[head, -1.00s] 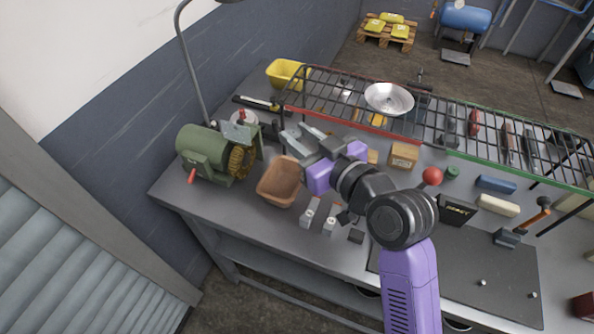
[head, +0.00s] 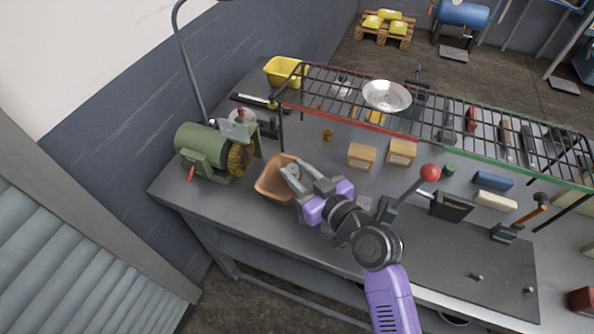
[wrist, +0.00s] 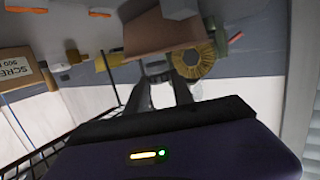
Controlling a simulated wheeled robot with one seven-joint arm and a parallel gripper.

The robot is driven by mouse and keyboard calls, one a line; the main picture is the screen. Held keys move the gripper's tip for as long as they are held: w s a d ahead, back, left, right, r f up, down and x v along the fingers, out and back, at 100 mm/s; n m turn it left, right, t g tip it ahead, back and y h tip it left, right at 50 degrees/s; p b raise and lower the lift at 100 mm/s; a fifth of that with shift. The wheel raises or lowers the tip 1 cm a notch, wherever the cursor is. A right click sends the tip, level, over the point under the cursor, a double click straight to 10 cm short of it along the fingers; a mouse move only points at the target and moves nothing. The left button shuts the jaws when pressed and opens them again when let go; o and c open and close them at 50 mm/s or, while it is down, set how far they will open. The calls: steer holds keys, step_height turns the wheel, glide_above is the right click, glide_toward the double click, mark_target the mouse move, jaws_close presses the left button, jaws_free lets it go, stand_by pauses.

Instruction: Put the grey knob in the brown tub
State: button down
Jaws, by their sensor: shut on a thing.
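The brown tub (head: 268,187) stands on the bench beside the green grinder. Its upper right part is covered by my gripper in the head view. It also shows at the top of the wrist view (wrist: 165,38). My gripper (head: 297,169) has its fingers over the tub's right side, tips towards its inside. It is shut on a small grey thing, seemingly the grey knob (wrist: 157,68), between the fingertips in the wrist view. The fingers mostly hide the knob in the head view. I cannot tell its height above the tub floor.
The green grinder (head: 205,150) with its wire wheel stands close left of the tub. A black wire rack (head: 440,122) with a metal bowl (head: 386,96) runs along the back. Two cardboard boxes (head: 361,157) sit right of the tub. A yellow bin (head: 285,72) stands behind.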

steer(key=shift+f+b, duration=0.55)
steer(key=shift+b, duration=0.15)
steer(key=c, duration=1.1)
jaws_free()
steer(key=shift+r, duration=0.1)
steer(key=shift+r, duration=0.15)
steer(key=v, duration=0.3)
steer(key=b+v, duration=0.1)
steer(key=v, duration=0.3)
steer(key=b+v, duration=0.1)
steer(key=v, duration=0.3)
steer(key=shift+r, duration=0.3)
steer(key=shift+s+d+r, duration=0.2)
steer(key=shift+s+d, duration=0.1)
steer(key=shift+s, duration=0.05)
steer(key=shift+s, duration=0.1)
